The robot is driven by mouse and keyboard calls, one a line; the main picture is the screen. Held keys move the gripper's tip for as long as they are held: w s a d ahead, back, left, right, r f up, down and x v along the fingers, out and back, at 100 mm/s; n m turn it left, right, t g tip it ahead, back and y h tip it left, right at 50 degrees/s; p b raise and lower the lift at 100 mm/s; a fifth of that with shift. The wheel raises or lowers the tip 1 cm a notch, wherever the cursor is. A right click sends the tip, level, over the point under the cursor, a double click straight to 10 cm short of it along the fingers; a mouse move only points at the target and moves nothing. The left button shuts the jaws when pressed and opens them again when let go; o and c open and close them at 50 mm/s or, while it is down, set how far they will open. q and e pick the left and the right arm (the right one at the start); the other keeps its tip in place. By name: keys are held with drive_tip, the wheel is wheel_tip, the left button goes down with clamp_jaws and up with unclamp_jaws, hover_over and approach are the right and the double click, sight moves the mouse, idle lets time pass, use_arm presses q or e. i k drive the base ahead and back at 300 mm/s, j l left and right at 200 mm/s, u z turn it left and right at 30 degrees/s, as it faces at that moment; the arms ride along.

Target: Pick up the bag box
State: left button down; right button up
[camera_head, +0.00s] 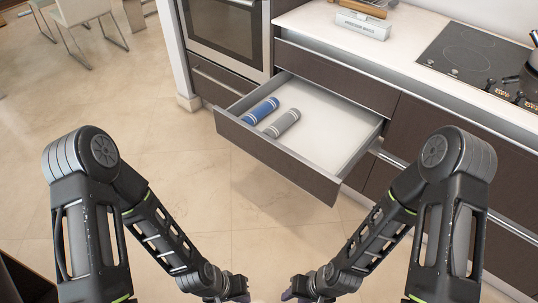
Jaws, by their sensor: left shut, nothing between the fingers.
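A white box with dark lettering (362,25) stands on the counter at the top of the head view; it looks like the bag box, but its lettering is too small to read. My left gripper (240,293) is at the bottom edge, shut and empty, far from the box. My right gripper (292,292) is beside it at the bottom edge, also far from the box. Its fingers are partly cut off, so I cannot tell its opening.
An open drawer (333,178) juts out below the counter, holding a blue roll (261,110) and a grey roll (282,123). A cooktop (469,55) with a pot is at the right. An oven (224,27) stands left of the drawer.

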sight(372, 31)
drive_tip(key=z, duration=1.15)
drive_tip(key=i+l, duration=0.2)
drive_tip(key=i, duration=0.2)
drive_tip(key=i+l, duration=0.15)
drive_tip(key=i, duration=0.25)
